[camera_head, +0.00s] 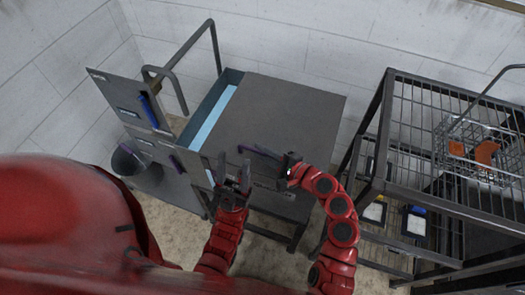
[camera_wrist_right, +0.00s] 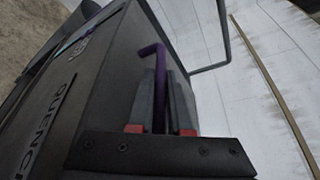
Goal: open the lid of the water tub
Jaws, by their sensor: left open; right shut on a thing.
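The water tub (camera_head: 198,104) stands ahead with a flat dark grey lid (camera_head: 290,115) over most of it. A strip of light blue water (camera_head: 212,120) shows along its left side. A purple bar handle (camera_head: 260,151) lies near the lid's front edge. My right gripper (camera_head: 288,167) is shut on the purple handle; in the right wrist view the purple handle (camera_wrist_right: 159,75) stands between the two fingers. My left gripper (camera_head: 235,172) is open and empty, in front of the tub's left part, apart from the purple handle.
Grey panels (camera_head: 122,97) with a blue handle (camera_head: 149,110) stand at the left, with a bent grey pipe (camera_head: 190,50) behind. A dark bucket (camera_head: 127,160) is at lower left. A metal rack (camera_head: 397,150) with a wire basket (camera_head: 480,150) holding orange things stands at the right.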

